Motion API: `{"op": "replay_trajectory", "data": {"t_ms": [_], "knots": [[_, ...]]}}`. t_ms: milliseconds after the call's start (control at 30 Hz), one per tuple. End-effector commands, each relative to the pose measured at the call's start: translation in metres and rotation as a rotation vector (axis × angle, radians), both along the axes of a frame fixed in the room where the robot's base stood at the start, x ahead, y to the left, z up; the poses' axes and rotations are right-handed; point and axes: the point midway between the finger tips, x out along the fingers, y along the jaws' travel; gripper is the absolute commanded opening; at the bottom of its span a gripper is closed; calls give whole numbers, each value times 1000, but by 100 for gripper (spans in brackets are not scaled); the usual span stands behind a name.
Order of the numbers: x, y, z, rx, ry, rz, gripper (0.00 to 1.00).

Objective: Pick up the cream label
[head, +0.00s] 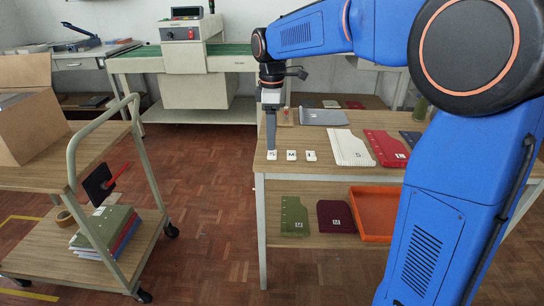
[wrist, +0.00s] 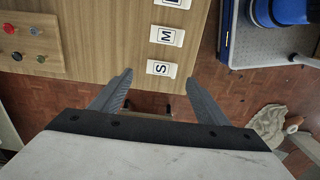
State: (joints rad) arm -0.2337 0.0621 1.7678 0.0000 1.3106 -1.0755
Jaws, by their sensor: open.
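Three small off-white labels lie in a row at the near left of the wooden table: one marked S (head: 272,156), one marked M (head: 291,155) and a third (head: 310,156), whose letter is hard to read. In the wrist view, the S label (wrist: 160,68), the M label (wrist: 166,36) and the cut-off third label (wrist: 172,4) show. I cannot tell which is the cream one by colour. My gripper (head: 271,148) points down over the S label. In the wrist view its open fingers (wrist: 159,76) stand either side of the S label, with nothing held.
The shelf below holds green and maroon pieces and an orange tray (head: 375,212). A trolley (head: 100,160) stands left.

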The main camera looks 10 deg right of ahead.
Motion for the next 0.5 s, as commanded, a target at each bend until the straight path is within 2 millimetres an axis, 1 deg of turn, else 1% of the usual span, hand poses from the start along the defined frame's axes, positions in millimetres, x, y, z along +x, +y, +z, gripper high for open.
{"op": "replay_trajectory", "data": {"t_ms": [300, 400, 500], "knots": [[-5, -5, -40, -1, 3, 0, 69], [-4, -5, -47, -1, 1, 0, 69], [-4, -5, -49, 0, 1, 0, 69]]}}
